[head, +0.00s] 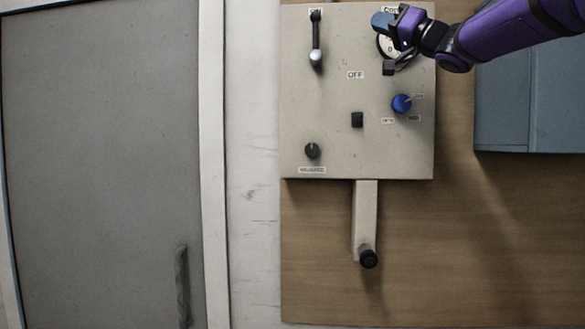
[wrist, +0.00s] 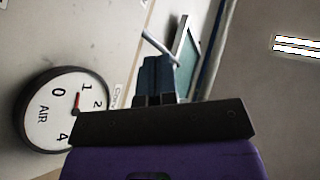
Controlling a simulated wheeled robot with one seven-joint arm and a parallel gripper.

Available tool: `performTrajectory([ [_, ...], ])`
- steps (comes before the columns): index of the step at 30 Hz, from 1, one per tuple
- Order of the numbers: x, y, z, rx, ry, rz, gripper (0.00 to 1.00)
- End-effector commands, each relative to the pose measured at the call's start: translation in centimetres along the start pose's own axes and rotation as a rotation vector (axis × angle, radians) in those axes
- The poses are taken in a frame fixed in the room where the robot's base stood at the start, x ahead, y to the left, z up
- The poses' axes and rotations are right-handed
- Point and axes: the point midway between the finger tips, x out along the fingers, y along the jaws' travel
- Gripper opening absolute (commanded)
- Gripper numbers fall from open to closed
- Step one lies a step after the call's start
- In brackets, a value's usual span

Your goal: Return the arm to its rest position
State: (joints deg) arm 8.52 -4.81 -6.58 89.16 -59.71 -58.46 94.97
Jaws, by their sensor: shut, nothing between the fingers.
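My gripper (head: 384,22) is at the upper right of the grey control panel (head: 320,110) in the head view, in front of a round gauge (head: 388,48) that it partly hides. Its blue fingers are together with nothing between them; they also show in the wrist view (wrist: 154,80). My purple arm reaches in from the upper right. In the wrist view, the gauge (wrist: 45,120) is to the left of my gripper, its red needle between 0 and 1. I cannot tell how far the fingers are from the panel.
The panel carries a lever (head: 316,40), a black switch (head: 357,120), a blue knob (head: 401,103) and a black knob (head: 312,150). A crank handle (head: 367,225) hangs below. A blue-grey box (head: 530,100) is at right, a grey door (head: 100,160) at left.

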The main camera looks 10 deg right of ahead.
Motion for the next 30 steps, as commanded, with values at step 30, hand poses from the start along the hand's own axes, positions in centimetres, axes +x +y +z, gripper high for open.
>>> performTrajectory([
  [30, -32.0, -4.0, 25.6, -0.098, -0.871, 1.13, 0.0],
])
